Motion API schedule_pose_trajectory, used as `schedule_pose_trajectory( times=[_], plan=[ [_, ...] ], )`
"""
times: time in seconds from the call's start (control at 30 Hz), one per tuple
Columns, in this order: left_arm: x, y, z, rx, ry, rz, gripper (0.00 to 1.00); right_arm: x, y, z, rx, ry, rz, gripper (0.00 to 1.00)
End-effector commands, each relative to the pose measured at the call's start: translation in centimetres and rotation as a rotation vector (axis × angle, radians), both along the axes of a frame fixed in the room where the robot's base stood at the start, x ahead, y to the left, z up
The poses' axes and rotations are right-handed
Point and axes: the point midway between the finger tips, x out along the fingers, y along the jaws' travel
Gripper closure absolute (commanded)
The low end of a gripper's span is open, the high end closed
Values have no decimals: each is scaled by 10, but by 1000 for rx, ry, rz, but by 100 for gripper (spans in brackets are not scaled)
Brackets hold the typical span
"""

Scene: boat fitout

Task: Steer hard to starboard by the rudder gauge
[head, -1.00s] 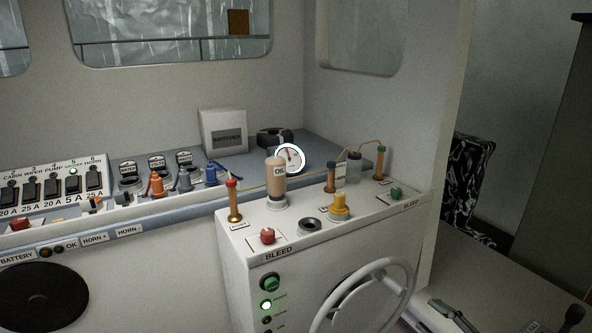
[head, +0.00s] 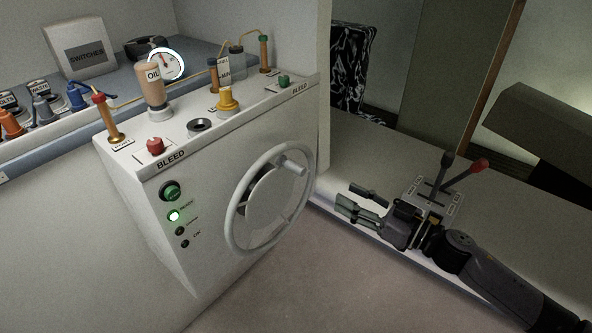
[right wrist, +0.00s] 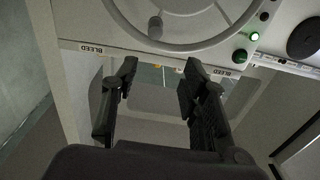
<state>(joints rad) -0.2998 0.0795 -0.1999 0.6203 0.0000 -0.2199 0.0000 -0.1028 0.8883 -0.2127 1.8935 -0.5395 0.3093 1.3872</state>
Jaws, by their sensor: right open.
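The grey steering wheel (head: 270,198) stands upright on the front of the white console (head: 160,220), with a knob at its upper right rim. The round white rudder gauge (head: 166,64) sits behind the console top; its dial is too small to read. My right gripper (head: 358,204) is open and empty, to the right of the wheel and apart from it. In the right wrist view the open fingers (right wrist: 157,80) show with the wheel (right wrist: 180,40) and its knob (right wrist: 155,27) beyond them. My left gripper is not in view.
On the console top stand an oil bottle (head: 151,84), a red bleed knob (head: 155,146), a yellow valve (head: 228,100) and brass posts. A lever box (head: 432,196) with black and red-tipped levers is by my right arm. Floor before the console is clear.

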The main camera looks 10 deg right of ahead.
Motion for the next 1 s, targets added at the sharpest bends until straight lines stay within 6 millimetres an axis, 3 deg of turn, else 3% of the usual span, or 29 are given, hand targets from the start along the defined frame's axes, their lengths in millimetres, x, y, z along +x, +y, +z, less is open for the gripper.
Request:
schedule_pose_trajectory(
  times=[0.17, 0.37, 1.0],
  plan=[
    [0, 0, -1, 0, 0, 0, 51, -1, -8, -2, -121, -80, -24, 59],
    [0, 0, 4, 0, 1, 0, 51, 14, 2, 1, -122, -84, -25, 59],
    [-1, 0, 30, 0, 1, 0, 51, 112, 80, 1, -120, -82, -23, 59]
  ],
)
